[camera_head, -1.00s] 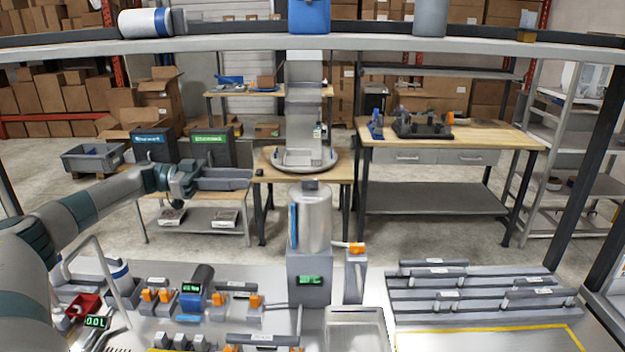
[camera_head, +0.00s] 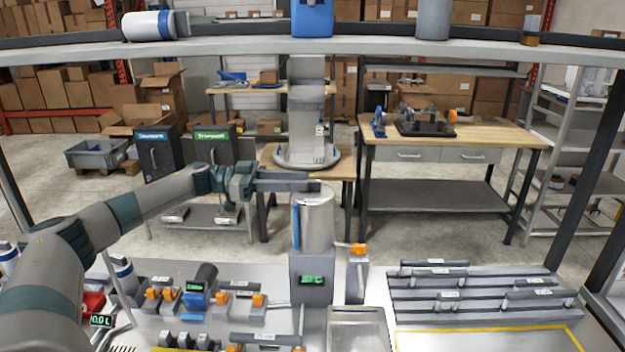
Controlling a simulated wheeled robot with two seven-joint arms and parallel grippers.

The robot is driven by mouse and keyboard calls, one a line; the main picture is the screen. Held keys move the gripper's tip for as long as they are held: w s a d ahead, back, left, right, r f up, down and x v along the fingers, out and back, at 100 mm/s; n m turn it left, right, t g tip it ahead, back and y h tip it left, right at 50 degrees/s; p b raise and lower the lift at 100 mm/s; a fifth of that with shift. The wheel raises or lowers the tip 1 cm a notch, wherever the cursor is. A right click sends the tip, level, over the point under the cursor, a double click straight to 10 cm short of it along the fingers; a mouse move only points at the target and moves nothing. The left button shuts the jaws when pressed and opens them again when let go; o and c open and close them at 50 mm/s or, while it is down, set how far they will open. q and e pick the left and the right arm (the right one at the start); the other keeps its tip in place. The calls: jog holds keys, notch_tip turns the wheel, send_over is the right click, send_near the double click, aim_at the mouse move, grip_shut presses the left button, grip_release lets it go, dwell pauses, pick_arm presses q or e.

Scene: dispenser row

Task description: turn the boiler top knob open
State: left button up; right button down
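The boiler (camera_head: 314,225) is an upright shiny metal cylinder on a grey base with a green display, with a blue sight strip on its left side. Its small dark top knob (camera_head: 315,187) sits at the top centre and is partly covered by my fingers. My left gripper (camera_head: 300,186) reaches in from the left, level with the knob, its fingers at or right beside it. The fingers overlap in this view, so their gap and any grip on the knob cannot be made out. My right gripper is not in view.
An orange-handled tap (camera_head: 358,249) stands right of the boiler. A metal basin (camera_head: 357,330) lies in front. Several small orange-topped valves (camera_head: 222,298) are at the left, and grey racks (camera_head: 480,290) at the right. A shelf beam (camera_head: 400,46) crosses above.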

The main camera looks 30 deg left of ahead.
aim_at(313, 180)
pick_arm(q)
jog(key=shift+x, duration=2.2)
grip_shut()
